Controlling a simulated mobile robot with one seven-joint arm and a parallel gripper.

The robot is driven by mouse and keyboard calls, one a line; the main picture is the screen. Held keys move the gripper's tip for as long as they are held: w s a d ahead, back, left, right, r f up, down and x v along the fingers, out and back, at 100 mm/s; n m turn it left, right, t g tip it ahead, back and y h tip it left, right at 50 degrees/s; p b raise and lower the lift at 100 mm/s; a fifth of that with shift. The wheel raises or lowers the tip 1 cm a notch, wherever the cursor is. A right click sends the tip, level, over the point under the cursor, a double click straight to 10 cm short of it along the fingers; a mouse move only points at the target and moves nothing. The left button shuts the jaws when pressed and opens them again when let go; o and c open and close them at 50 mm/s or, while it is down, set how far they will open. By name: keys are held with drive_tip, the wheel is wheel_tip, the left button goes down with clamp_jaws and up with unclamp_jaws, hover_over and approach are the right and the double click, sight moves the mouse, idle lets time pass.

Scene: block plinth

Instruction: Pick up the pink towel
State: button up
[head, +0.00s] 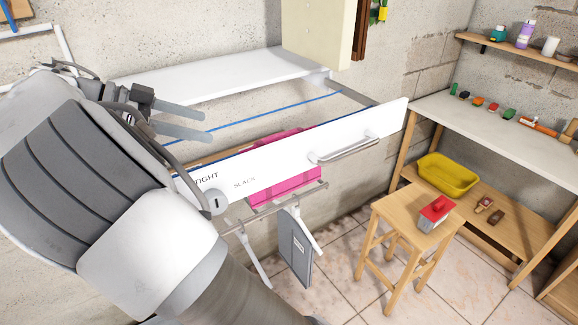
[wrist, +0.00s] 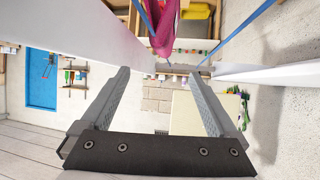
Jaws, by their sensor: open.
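The pink towel (head: 285,185) hangs behind a long white front panel (head: 270,160) in the head view. Its top shows above the panel and its lower part below it; the panel hides the middle. In the wrist view the towel (wrist: 163,28) is at the top, beside a blue line, beyond my fingertips. My gripper (head: 207,126) is open and empty at the left end of the panel, to the left of the towel and apart from it. In the wrist view my gripper (wrist: 158,73) has its two fingers spread wide with nothing between them.
A white shelf (head: 220,75) and blue line (head: 270,116) run behind the panel. The panel carries a handle (head: 345,148), a knob (head: 215,201) and TIGHT and SLACK labels. A wooden stool (head: 400,215) and a workbench (head: 500,135) with a yellow tub (head: 447,175) stand right.

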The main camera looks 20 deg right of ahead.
sight(267, 138)
drive_tip(key=x, duration=1.2)
drive_tip(key=shift+p, duration=0.3)
drive_tip(key=x, duration=0.2)
drive_tip(key=p+x, duration=0.1)
drive_tip(key=x, duration=0.1)
drive_tip(key=shift+w+d+r, duration=0.2)
drive_tip(key=shift+w+r, duration=0.1)
drive_tip(key=shift+r, duration=0.05)
drive_tip(key=shift+d+f, duration=0.3)
drive_tip(key=shift+d, duration=0.1)
clamp_jaws()
